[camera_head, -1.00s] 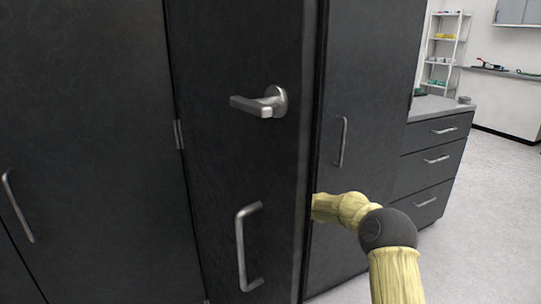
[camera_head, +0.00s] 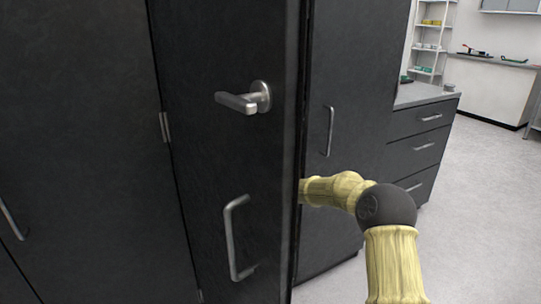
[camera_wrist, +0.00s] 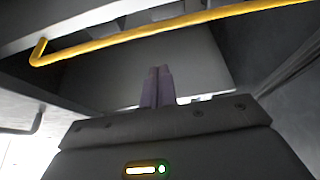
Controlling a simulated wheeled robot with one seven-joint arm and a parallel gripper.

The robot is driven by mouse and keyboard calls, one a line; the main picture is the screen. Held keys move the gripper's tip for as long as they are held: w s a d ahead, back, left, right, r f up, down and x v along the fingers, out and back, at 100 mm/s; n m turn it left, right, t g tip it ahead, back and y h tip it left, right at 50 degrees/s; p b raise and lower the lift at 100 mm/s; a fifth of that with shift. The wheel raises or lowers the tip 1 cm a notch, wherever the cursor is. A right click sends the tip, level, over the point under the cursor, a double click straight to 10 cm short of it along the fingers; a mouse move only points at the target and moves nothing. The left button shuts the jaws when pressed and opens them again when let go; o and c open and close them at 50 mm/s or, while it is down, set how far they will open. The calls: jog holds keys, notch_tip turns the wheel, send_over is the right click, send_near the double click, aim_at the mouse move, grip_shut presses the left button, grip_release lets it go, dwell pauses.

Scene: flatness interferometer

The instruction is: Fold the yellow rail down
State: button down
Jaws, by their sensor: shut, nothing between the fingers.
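The yellow rail (camera_wrist: 150,33) is a thin bar with a bent left end, crossing the top of the wrist view and rising to the right. It lies under a pale panel. My gripper (camera_wrist: 157,72) points up toward it with its two fingers together and nothing between them. The fingertips appear below the rail in the picture, with a visible gap; the depth between them is hard to judge. In the head view, the rail and my gripper are hidden behind a dark door.
The dark door (camera_head: 215,160) with a lever handle (camera_head: 245,99) and a pull handle (camera_head: 232,240) stands close in front, left of my arm. A dark cabinet (camera_head: 345,120) is behind it. A drawer unit (camera_head: 420,145) is at right. Open floor (camera_head: 480,220) lies to the right.

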jog(key=v, duration=0.7)
jog(key=shift+s+d+f+p, duration=0.2)
jog(key=shift+f+p, duration=0.15)
jog(key=shift+f, duration=0.05)
